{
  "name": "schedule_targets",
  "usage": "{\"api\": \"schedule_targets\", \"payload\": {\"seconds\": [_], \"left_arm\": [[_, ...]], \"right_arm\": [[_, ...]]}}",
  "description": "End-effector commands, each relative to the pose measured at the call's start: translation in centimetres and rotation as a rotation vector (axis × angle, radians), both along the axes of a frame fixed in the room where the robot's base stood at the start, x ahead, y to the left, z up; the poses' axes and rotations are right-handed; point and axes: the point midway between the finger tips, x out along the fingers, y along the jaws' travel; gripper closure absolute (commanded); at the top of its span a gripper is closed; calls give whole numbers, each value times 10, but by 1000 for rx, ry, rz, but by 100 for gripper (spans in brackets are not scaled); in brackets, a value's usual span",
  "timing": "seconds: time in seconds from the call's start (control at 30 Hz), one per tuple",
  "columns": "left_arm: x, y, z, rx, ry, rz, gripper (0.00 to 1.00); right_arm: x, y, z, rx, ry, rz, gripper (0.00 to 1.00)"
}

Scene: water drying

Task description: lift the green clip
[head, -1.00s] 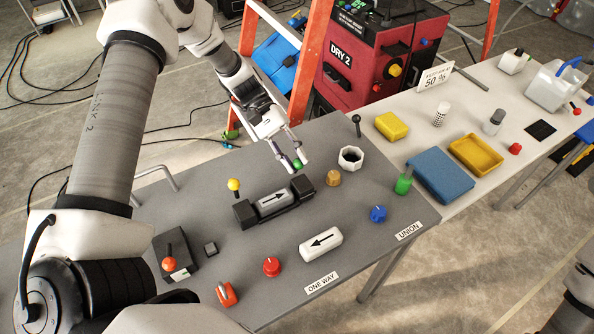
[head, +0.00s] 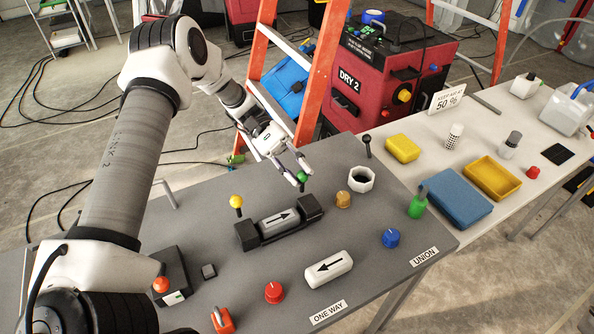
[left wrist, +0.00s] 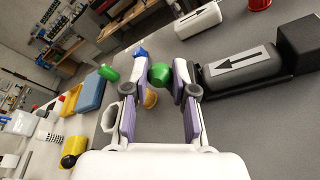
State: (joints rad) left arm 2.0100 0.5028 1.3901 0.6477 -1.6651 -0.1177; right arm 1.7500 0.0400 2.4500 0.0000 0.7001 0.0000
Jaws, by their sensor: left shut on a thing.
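The green clip (head: 302,177) is a small rounded green piece at the fingertips of my left gripper (head: 302,178), over the back part of the grey table (head: 215,255). In the left wrist view the green clip (left wrist: 160,74) sits between the two purple-padded fingers of my left gripper (left wrist: 160,88). The left gripper is shut on it. The fingers partly hide the clip in the head view, and I cannot tell how far it is above the table. My right gripper is not in view.
A black holder with a grey arrow cylinder (head: 279,220) stands just in front of the gripper. An orange ladder (head: 318,80) rises behind.

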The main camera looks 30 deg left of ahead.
Motion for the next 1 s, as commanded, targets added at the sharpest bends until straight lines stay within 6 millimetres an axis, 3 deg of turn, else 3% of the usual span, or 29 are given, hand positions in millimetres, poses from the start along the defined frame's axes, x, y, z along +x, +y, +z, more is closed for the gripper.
{"api": "schedule_targets", "payload": {"seconds": [0.07,0.1,0.13,0.47,0.8,1.0], "left_arm": [[-1,0,-5,7,3,-1,100],[-1,0,-5,8,3,0,60],[-1,0,-5,7,3,-1,49],[0,2,-2,3,1,0,49],[23,55,9,6,1,1,49],[28,68,13,4,4,-2,49]], "right_arm": [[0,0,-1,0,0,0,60],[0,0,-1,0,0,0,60],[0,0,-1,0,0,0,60],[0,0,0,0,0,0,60],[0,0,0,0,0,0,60],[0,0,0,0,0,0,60]]}}
